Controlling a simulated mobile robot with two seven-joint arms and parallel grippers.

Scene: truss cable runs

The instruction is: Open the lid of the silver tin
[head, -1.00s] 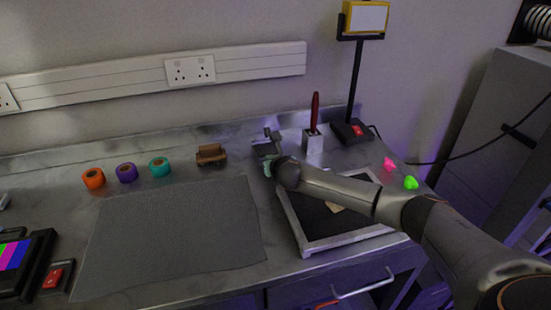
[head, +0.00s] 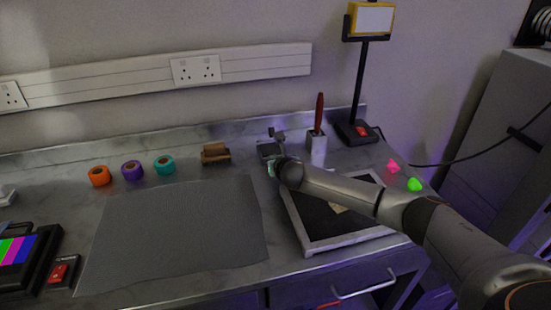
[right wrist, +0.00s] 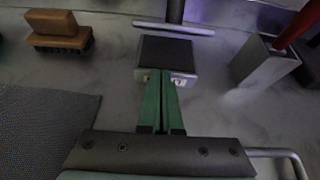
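The silver tin (head: 268,149) stands near the back of the bench. In the right wrist view the tin (right wrist: 166,57) has a dark, flat top face and small bright fittings on its near side. I cannot tell whether that dark face is a closed lid or the inside. My right gripper (head: 271,168) is at the tin's near side. In the right wrist view its green fingers (right wrist: 161,76) lie close together, with nothing seen between them. Their tips are at the tin's near edge; contact is unclear. My left gripper is not in view.
A wooden brush (head: 215,154) stands left of the tin, and a holder (head: 316,150) with a red-handled tool right of it. A silver bar (right wrist: 172,28) lies just behind the tin. A framed tray (head: 318,246) is below my right arm. The grey mat (head: 175,235) is clear.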

